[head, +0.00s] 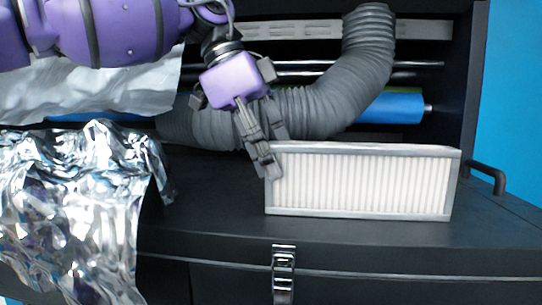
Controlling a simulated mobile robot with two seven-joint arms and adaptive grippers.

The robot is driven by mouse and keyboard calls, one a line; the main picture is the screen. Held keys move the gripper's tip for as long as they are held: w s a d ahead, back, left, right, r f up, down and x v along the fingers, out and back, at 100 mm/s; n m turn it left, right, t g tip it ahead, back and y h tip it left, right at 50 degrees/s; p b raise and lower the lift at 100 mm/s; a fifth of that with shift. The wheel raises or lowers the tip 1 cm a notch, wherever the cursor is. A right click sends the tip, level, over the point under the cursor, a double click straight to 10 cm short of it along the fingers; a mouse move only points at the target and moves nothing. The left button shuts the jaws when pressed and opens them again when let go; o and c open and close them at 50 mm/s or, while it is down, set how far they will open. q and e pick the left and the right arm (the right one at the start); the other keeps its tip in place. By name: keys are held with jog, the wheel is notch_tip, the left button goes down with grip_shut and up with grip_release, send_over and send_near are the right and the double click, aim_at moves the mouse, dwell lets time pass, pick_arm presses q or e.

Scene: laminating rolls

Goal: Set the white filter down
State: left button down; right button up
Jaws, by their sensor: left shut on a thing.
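The white filter (362,184) is a long pleated block in a grey frame. It stands upright on its long edge on the dark machine top (215,225), right of centre in the head view. Its lower edge appears to be at the surface, though I cannot tell if it bears its full weight. My left gripper (270,168) comes down from the upper left and is shut on the filter's upper left end. Part of that end is hidden behind the fingers. My right gripper is not in view.
A grey corrugated hose (340,90) curves behind the filter, in front of a blue roll (398,107). Crumpled silver film (75,200) covers the left side. A black handle (487,176) is at the right, and a latch (284,272) at the front. Some top surface is clear left of the filter.

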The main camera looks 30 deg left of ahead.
pick_arm(q)
jog(key=c, duration=1.3)
grip_release()
jog(key=shift+a+r, duration=0.15)
jog(key=shift+r, duration=0.35)
jog(key=p+v, duration=0.1)
jog(key=v, duration=1)
jog(key=shift+s+a, duration=0.1)
